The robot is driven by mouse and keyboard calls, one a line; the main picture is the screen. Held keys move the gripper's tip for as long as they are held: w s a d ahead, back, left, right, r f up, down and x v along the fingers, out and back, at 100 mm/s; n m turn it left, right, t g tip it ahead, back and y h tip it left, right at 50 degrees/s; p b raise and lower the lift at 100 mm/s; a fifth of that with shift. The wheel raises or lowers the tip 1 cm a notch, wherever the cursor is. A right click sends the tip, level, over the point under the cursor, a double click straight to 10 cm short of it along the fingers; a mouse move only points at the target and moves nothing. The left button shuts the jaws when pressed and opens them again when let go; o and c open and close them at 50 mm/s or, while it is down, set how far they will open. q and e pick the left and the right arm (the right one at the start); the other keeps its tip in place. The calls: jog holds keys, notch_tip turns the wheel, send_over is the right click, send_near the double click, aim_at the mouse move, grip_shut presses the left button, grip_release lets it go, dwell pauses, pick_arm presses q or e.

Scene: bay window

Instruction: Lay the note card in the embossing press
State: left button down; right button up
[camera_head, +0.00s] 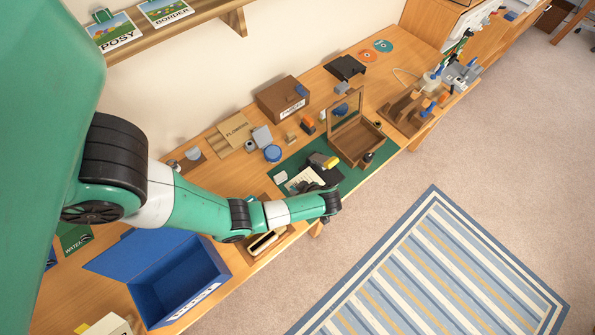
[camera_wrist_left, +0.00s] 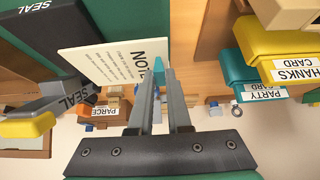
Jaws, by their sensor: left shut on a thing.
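The cream note card (camera_wrist_left: 105,62) has printed lines and a teal tab (camera_wrist_left: 158,72). My left gripper (camera_wrist_left: 161,80) is shut on the note card at this tab in the left wrist view. In the head view, the card (camera_head: 302,181) is a pale sheet over the green mat, and my left gripper (camera_head: 318,185) is dark and partly hidden by my arm. The embossing press (camera_wrist_left: 62,40), dark and marked SEAL, stands beside the card, with a yellow-tipped grey lever (camera_wrist_left: 28,127). In the head view the press (camera_head: 318,160) is just behind the card. Whether card and press touch, I cannot tell.
An open wooden box (camera_head: 368,144) stands right of the press on the green mat (camera_head: 345,184). A brown parcel box (camera_head: 281,97) stands behind. An open blue box (camera_head: 178,280) is at the lower left. Yellow (camera_wrist_left: 284,30) and teal (camera_wrist_left: 251,66) labelled card holders are at the right in the wrist view.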

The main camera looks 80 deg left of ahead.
aim_at(318, 178)
pick_arm(q)
jog(key=shift+r+p, duration=0.15)
jog(key=shift+p, duration=0.15)
notch_tip(318, 178, down, 4)
jog(key=shift+r+b, duration=0.15)
jog(key=shift+b, duration=0.7)
jog(key=shift+w+a+b, duration=0.3)
jog(key=shift+w+a, duration=0.05)
jog(key=shift+w, duration=0.2)
jog(key=shift+w+a+b, duration=0.25)
jog(key=shift+w+a, duration=0.1)
jog(key=shift+w, duration=0.2)
jog(key=w+a+b, duration=0.1)
jog(key=w, duration=0.1)
jog(key=w+a+b, duration=0.1)
jog(key=b, duration=0.1)
jog(key=w+a+b, duration=0.1)
jog(key=w, duration=0.1)
jog(key=shift+w+a+f, duration=0.3)
jog(key=shift+w+a+r+b, duration=0.1)
jog(key=shift+w+a+b, duration=0.1)
jog(key=shift+w+b, duration=0.2)
jog(key=shift+r, duration=0.1)
